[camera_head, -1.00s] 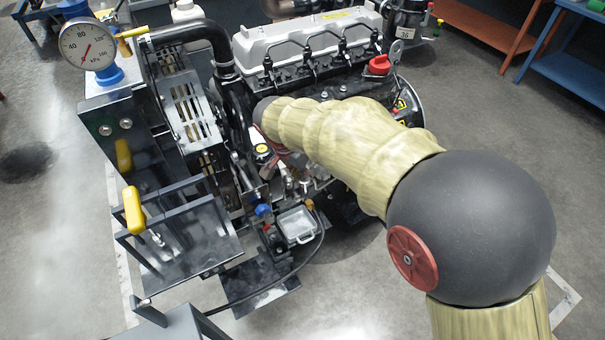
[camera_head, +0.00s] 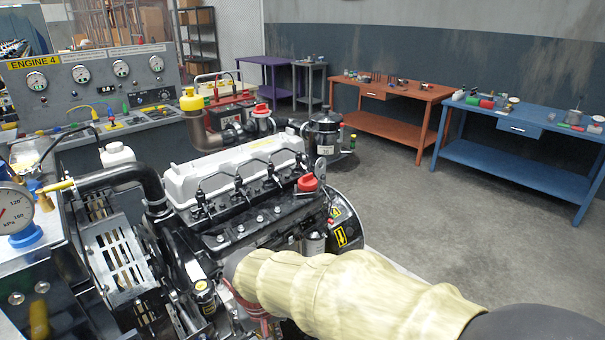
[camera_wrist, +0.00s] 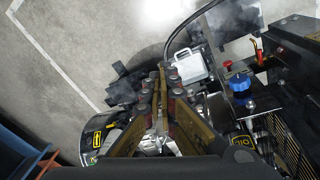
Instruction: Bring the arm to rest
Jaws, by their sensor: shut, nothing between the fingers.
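My arm (camera_head: 350,290) reaches in from the lower right of the head view toward the near side of the diesel engine (camera_head: 250,215). The tips point toward the floor beside the engine's lower parts. I cannot tell whether the gripper touches anything.
An instrument panel (camera_head: 88,80) stands at the back left and a pressure gauge (camera_head: 14,208) at the left edge. A red-brown bench (camera_head: 400,92) and a blue bench (camera_head: 525,128) stand at the back right. Open floor (camera_head: 430,220) lies between. The wrist view shows a blue cap (camera_wrist: 239,83).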

